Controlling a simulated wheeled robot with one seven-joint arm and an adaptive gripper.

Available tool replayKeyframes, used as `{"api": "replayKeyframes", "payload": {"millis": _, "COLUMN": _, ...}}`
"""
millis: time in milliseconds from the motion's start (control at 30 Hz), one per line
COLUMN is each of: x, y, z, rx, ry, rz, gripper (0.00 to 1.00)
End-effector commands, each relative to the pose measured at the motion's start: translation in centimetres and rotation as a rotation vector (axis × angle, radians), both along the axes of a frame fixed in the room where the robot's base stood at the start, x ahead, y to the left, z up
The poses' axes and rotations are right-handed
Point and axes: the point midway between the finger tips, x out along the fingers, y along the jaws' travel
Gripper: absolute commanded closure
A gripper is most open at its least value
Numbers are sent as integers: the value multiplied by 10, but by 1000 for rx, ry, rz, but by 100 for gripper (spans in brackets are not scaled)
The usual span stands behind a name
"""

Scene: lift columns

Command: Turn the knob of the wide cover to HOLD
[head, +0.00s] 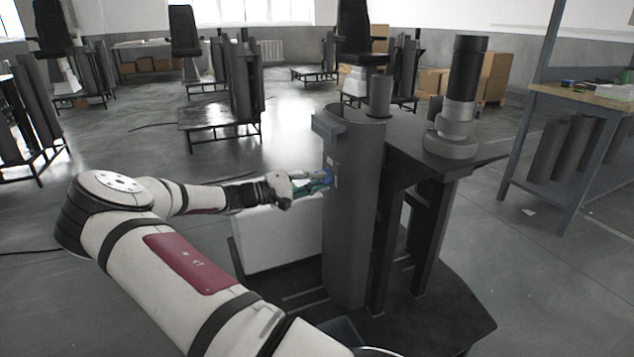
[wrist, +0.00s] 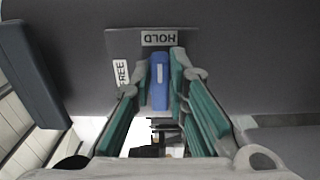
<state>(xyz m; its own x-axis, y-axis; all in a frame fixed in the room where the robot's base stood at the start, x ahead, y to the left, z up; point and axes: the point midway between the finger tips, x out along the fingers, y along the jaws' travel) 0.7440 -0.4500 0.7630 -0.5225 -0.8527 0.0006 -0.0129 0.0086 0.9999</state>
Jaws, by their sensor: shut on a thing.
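The wide cover (head: 350,230) is a tall, dark grey curved shell standing upright on a lift column; its surface fills the upper wrist view (wrist: 240,40). A small blue knob (wrist: 159,82) with a pale mark sits on its label plate (wrist: 118,43). The knob's long side runs up the wrist picture, its top end just below the HOLD label (wrist: 158,38), which reads upside down. The FREE label (wrist: 121,73) is to its left, turned sideways. My gripper (wrist: 160,88) is shut on the knob, a green-padded finger on each side. In the head view my gripper (head: 325,179) largely hides the knob.
A grey-blue block (head: 328,124) juts from the cover's upper edge. A black-and-grey cylinder (head: 460,95) stands on the column's top at right. A white panel (head: 280,238) stands behind my gripper. A workbench (head: 560,95) is at right; open floor lies left.

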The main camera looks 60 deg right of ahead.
Motion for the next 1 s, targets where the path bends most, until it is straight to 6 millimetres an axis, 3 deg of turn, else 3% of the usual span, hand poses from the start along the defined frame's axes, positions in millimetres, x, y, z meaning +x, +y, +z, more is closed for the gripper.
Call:
{"api": "replayKeyframes", "payload": {"millis": 100, "x": 0, "y": 0, "z": -1, "rx": 2, "ry": -3, "rz": 0, "gripper": 100}}
{"api": "replayKeyframes", "payload": {"millis": 133, "x": 0, "y": 0, "z": -1, "rx": 2, "ry": -3, "rz": 0, "gripper": 83}}
{"api": "replayKeyframes", "payload": {"millis": 200, "x": 0, "y": 0, "z": -1, "rx": 2, "ry": -2, "rz": 0, "gripper": 67}}
{"api": "replayKeyframes", "payload": {"millis": 233, "x": 0, "y": 0, "z": -1, "rx": 2, "ry": -2, "rz": 0, "gripper": 65}}
{"api": "replayKeyframes", "payload": {"millis": 667, "x": 6, "y": 9, "z": -1, "rx": 2, "ry": -1, "rz": 2, "gripper": 65}}
{"api": "replayKeyframes", "payload": {"millis": 1000, "x": 40, "y": 65, "z": -1, "rx": 3, "ry": -2, "rz": 4, "gripper": 65}}
